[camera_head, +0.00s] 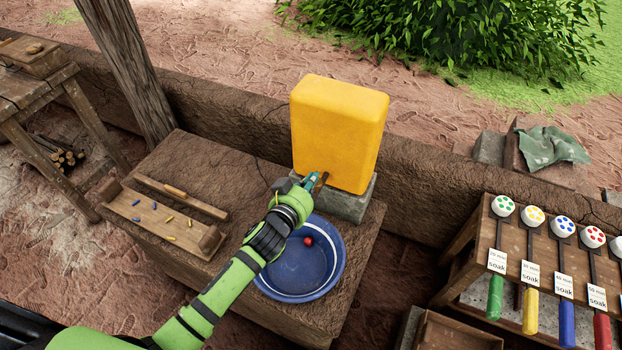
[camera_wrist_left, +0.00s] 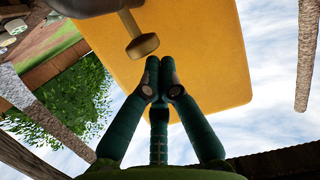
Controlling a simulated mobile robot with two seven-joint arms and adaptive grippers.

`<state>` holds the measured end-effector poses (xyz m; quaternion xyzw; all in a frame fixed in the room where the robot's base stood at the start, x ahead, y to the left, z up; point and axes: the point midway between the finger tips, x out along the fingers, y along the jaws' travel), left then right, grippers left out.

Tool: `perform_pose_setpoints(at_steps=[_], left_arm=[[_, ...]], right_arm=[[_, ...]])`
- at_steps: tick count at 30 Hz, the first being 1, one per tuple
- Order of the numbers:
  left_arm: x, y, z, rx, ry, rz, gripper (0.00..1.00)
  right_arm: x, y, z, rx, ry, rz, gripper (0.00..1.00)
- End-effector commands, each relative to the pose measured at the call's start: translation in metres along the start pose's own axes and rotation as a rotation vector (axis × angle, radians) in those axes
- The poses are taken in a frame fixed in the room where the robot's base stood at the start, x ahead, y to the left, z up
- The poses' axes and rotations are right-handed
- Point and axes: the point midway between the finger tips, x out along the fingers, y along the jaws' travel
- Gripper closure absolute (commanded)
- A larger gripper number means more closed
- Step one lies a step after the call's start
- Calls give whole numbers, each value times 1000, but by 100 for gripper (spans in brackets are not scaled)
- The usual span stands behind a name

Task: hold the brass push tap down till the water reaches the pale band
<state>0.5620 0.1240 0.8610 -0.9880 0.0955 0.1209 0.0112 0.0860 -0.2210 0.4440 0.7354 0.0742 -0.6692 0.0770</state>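The yellow water container (camera_head: 338,130) stands on a grey block (camera_head: 345,203). Its brass push tap (camera_head: 321,182) sticks out low on the front, partly behind my left gripper. In the left wrist view the tap (camera_wrist_left: 142,45) is a brass stem with a wider head. My left gripper (camera_head: 312,180) is at the tap, its fingertips (camera_wrist_left: 160,66) together with nothing between them, close beside the tap head. I cannot tell whether they touch it. The blue basin (camera_head: 333,271) stands below, with a red ball (camera_head: 308,241) inside. My right gripper is out of view.
A wooden tray (camera_head: 150,218) with small coloured pegs lies left of the basin on the mud bench (camera_head: 220,160). A low mud wall (camera_head: 230,112) runs behind. At right, a rack (camera_head: 470,240) holds several colour-handled tools with soak labels.

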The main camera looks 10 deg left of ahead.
Motion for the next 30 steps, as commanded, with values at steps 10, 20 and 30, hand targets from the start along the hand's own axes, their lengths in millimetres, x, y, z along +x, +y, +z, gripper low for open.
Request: perform_pose_setpoints(at_steps=[10, 20, 30], left_arm=[[3, 0, 15, 1, -4, -1, 100], [3, 0, 16, 1, -6, -1, 100], [3, 0, 16, 1, -7, -1, 100]], right_arm=[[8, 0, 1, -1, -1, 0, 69], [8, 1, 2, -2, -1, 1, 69], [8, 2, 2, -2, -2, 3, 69]])
